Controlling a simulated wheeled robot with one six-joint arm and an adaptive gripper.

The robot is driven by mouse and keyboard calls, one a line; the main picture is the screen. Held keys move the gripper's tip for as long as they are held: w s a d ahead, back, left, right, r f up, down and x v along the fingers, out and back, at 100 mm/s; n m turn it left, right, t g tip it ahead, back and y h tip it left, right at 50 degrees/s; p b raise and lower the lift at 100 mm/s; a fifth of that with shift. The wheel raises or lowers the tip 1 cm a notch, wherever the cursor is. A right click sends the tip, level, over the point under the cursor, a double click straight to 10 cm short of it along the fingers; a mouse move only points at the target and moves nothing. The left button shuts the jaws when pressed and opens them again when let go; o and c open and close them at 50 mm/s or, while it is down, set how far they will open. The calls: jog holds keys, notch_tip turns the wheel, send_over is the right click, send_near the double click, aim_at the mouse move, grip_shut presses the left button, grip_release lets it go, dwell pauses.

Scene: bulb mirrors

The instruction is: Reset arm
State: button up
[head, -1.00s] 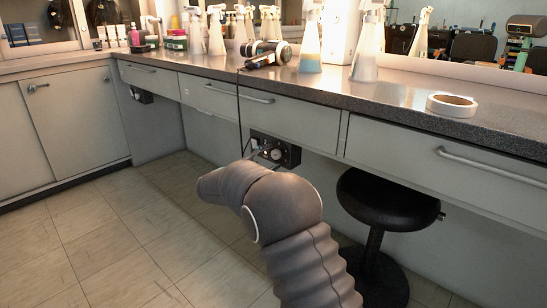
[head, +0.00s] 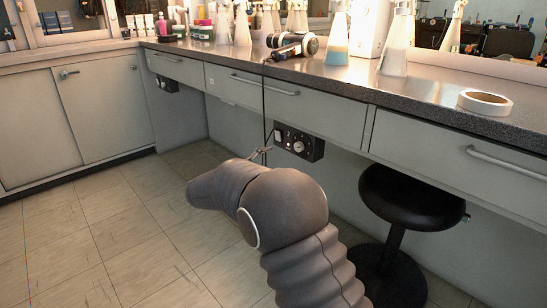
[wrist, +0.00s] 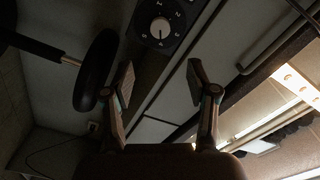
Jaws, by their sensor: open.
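My gripper (wrist: 160,84) is open in the wrist view, its two fingers apart with nothing between them. In the head view my grey arm hides most of it; only a small part shows just left of the black control box. That black box (head: 299,144) with a round dial is fixed under the counter. Its dial (wrist: 160,27) shows at the top of the wrist view, beyond the fingertips and apart from them.
A black round stool (head: 412,197) stands right of my arm, and its seat (wrist: 97,70) is at left in the wrist view. The counter (head: 430,98) holds a hair dryer (head: 292,45), spray bottles and a white tape roll (head: 485,102). Tiled floor (head: 110,235) at left is clear.

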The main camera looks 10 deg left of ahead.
jog(key=w+a+f+n+t+y, duration=0.2)
jog(key=w+a+f+n+y, duration=0.1)
jog(key=a+f+n+y, duration=0.35)
jog(key=s+a+f+n+g+y, duration=0.2)
jog(key=s+a+n+g+y, duration=0.25)
jog(key=a+n+y, duration=0.4)
jog(key=s+d+r+n+g+h+p, duration=0.1)
jog(key=s+d+r+n+g+p, duration=0.15)
jog(key=s+d, duration=0.8)
jog(key=s+d+r+n+g+p, duration=0.2)
jog(key=s+d+r+g, duration=0.2)
jog(key=s+d, duration=0.7)
jog(key=s+d+r+n+g+h+p, duration=0.1)
jog(key=s+d+r+n+g+p, duration=0.15)
jog(key=s+d, duration=0.85)
jog(key=s+d+r+m+t+h+p, duration=0.2)
jog(key=s+d+r, duration=0.4)
jog(key=d+r, duration=0.3)
jog(key=d+t+p, duration=0.1)
jog(key=d, duration=0.2)
jog(key=shift+r+p, duration=0.3)
